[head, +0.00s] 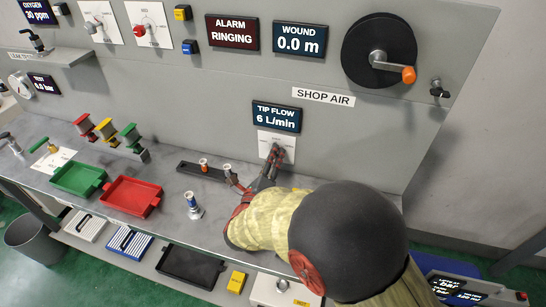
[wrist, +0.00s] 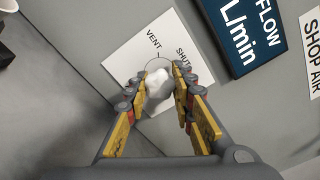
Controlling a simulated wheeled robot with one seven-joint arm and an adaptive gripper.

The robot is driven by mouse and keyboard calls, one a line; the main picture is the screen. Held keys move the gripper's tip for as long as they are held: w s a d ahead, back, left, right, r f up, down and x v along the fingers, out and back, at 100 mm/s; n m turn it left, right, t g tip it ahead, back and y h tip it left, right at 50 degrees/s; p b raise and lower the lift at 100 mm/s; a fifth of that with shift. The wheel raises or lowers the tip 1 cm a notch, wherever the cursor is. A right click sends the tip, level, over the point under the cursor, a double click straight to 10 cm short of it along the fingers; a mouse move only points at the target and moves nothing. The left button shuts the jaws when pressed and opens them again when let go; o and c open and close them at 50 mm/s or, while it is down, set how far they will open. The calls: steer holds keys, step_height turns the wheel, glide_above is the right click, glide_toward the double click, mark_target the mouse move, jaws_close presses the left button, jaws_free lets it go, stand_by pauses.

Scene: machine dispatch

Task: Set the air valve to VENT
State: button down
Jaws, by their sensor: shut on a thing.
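The air valve is a white knob (wrist: 157,88) on a white label plate (wrist: 125,62) on the grey wall panel. The words VENT and SHUT show on the plate in the wrist view; other marks are hidden by my fingers. My gripper (wrist: 163,78) is shut on the knob, one finger on each side. Which mark the knob points to cannot be told. In the head view my gripper (head: 275,155) reaches the plate (head: 276,139), and the knob is hidden there. The tip flow display (head: 276,116) above the plate reads 6 L/min.
A SHOP AIR label (head: 323,96) and a black reel with an orange handle (head: 379,50) are to the right. Small fittings (head: 193,206), a red tray (head: 131,196) and a green tray (head: 78,179) are on the bench. Bench space left of my arm is partly clear.

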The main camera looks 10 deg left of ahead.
steer(key=shift+n, duration=0.3)
steer(key=n, duration=0.5)
steer(key=n+p, duration=0.2)
steer(key=n, duration=0.4)
steer(key=shift+r+n+p, duration=0.1)
steer(key=shift+n+p, duration=0.2)
steer(key=shift+n, duration=0.1)
steer(key=n+p, duration=0.3)
steer(key=n, duration=0.3)
steer(key=shift+p, duration=0.3)
steer(key=n+p, duration=0.3)
steer(key=n, duration=0.2)
steer(key=shift+n, duration=0.3)
steer(key=c, duration=1.5)
jaws_free()
steer(key=shift+a, duration=0.1)
